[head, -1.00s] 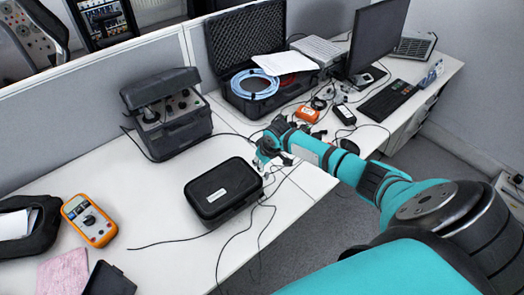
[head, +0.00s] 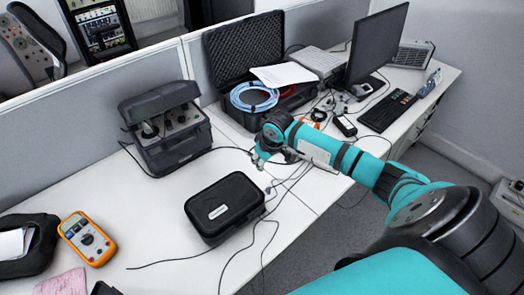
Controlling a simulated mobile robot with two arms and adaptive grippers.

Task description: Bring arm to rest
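My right arm reaches in from the right, and its gripper (head: 258,162) hangs over the white desk (head: 300,200), just above and right of a black zip case (head: 223,205). The gripper is small and partly hidden by its own wrist, so I cannot tell whether its fingers are open or shut. No object shows clearly in it. My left gripper is not in view.
A calibrator box (head: 168,130) with open lid stands behind the case. An open foam-lined case (head: 245,55) with a blue hose, a monitor (head: 376,42) and a keyboard (head: 387,110) stand further back. An orange multimeter (head: 87,238) lies at left. Loose cables cross the desk.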

